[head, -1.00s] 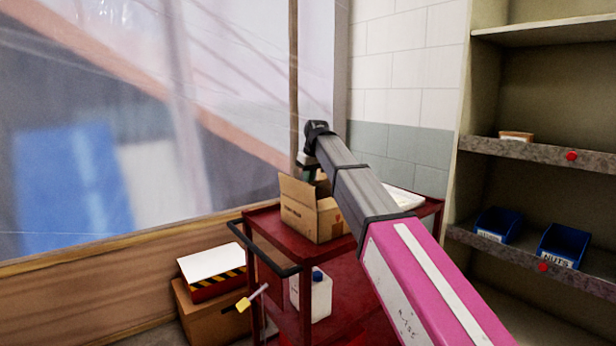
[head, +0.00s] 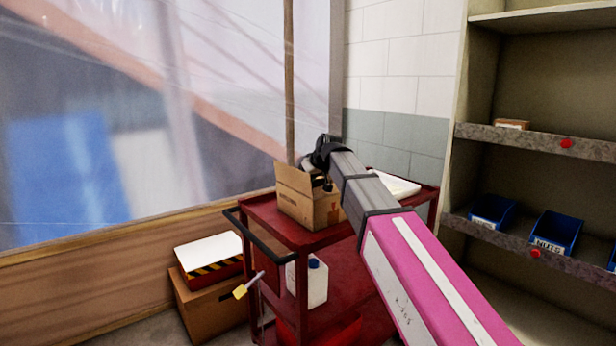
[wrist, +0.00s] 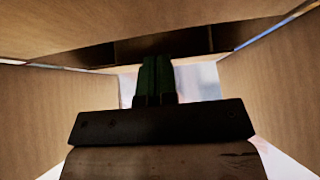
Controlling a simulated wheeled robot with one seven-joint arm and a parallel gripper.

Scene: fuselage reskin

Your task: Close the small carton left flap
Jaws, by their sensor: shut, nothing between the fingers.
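The small carton (head: 302,210) is a brown box on the top of a red cart. A flap (head: 291,179) stands up along its left side in the head view. My gripper is mostly hidden there behind my wrist and the carton, at the carton's open top. In the wrist view my gripper (wrist: 156,62) shows as two green fingers pressed together, with nothing between them. Cardboard panels (wrist: 60,105) surround the fingers at left, right (wrist: 268,85) and top (wrist: 130,22). I cannot tell whether the fingers touch any panel.
The red cart (head: 262,215) has a black handle at its left end and a white bottle (head: 310,283) on its lower level. A white item (head: 396,185) lies behind my arm on the cart. A shelf with blue bins (head: 556,235) stands at right. Another box (head: 212,305) is on the floor.

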